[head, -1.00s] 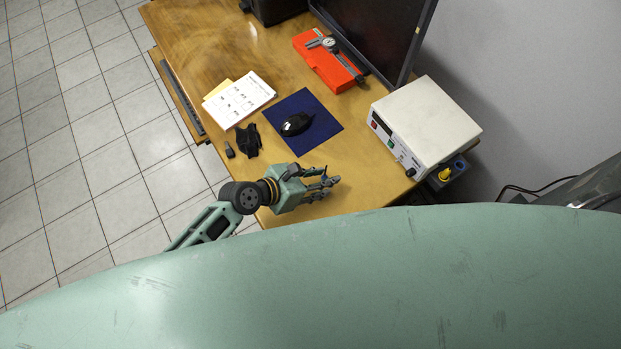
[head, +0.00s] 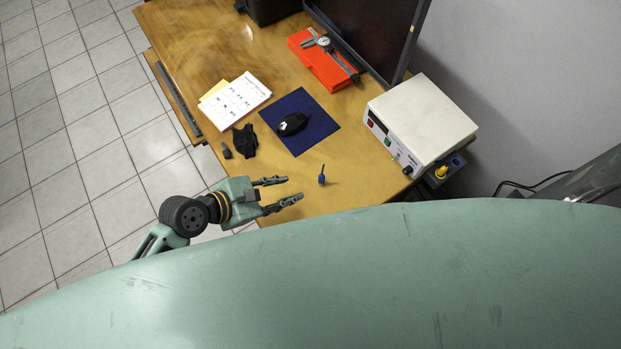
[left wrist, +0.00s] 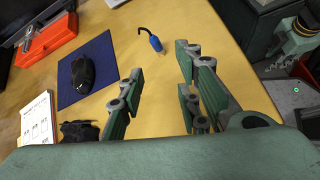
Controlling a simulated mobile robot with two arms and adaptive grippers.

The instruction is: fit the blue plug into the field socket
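The blue plug (head: 322,179), with a thin dark cable end, stands on the wooden desk near its front edge. The plug also shows in the left wrist view (left wrist: 155,43), beyond the fingertips. My left gripper (head: 292,189) is open and empty, to the left of the plug and apart from it. Its spread fingers show in the left wrist view (left wrist: 160,62). A blue-grey block (head: 457,164) with a yellow plug (head: 442,172) sits beside the white power supply; I cannot tell for sure which opening is the field socket.
The white power supply (head: 421,120) stands at the desk's right. A mouse (head: 292,124) lies on a dark blue mat (head: 318,119). A red case (head: 320,66) with a caliper, papers (head: 240,99) and a black crumpled item (head: 244,141) lie further back. Desk around the plug is clear.

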